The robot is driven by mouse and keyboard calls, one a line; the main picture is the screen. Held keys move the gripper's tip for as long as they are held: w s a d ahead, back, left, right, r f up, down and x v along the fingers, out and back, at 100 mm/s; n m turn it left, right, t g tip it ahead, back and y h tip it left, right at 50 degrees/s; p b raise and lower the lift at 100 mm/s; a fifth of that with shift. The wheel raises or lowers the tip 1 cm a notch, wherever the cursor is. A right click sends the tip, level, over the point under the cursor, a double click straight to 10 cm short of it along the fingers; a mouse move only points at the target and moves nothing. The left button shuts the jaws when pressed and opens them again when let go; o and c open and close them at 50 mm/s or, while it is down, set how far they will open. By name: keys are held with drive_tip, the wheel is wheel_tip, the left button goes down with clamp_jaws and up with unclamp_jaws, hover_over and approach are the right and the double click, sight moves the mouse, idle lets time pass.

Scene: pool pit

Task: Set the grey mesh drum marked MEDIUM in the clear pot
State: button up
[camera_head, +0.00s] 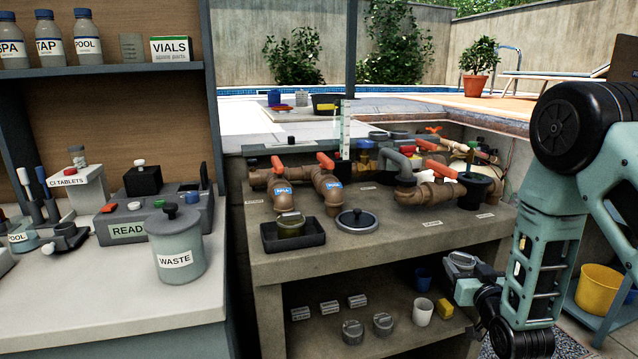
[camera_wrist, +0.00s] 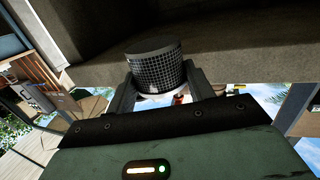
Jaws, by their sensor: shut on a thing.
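My gripper (camera_wrist: 160,88) is shut on a grey mesh drum (camera_wrist: 157,68). In the wrist view the drum sits between the two fingers, dark grid on its side and a plain grey end up. Its marking cannot be read. In the head view the drum (camera_head: 461,260) and my gripper (camera_head: 466,276) are in front of the bench's right part, below its top edge. A greenish, see-through pot (camera_head: 291,229), seemingly the clear pot, stands in a black tray on the bench's left part, apart from my gripper. Its inside is mostly hidden.
Brown pipes (camera_head: 330,190) with red handles stand behind.

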sight(466, 263)
wheel_tip(466, 263, up, 10)
drive_tip(key=p, duration=0.8)
drive_tip(key=shift+f, duration=0.1)
drive_tip(key=s+f, duration=0.3)
drive_tip(key=f, duration=0.3)
drive_tip(key=s+f, duration=0.3)
drive_tip(key=f, duration=0.4)
drive_tip(key=shift+s+f, duration=0.2)
drive_tip(key=shift+s, duration=0.2)
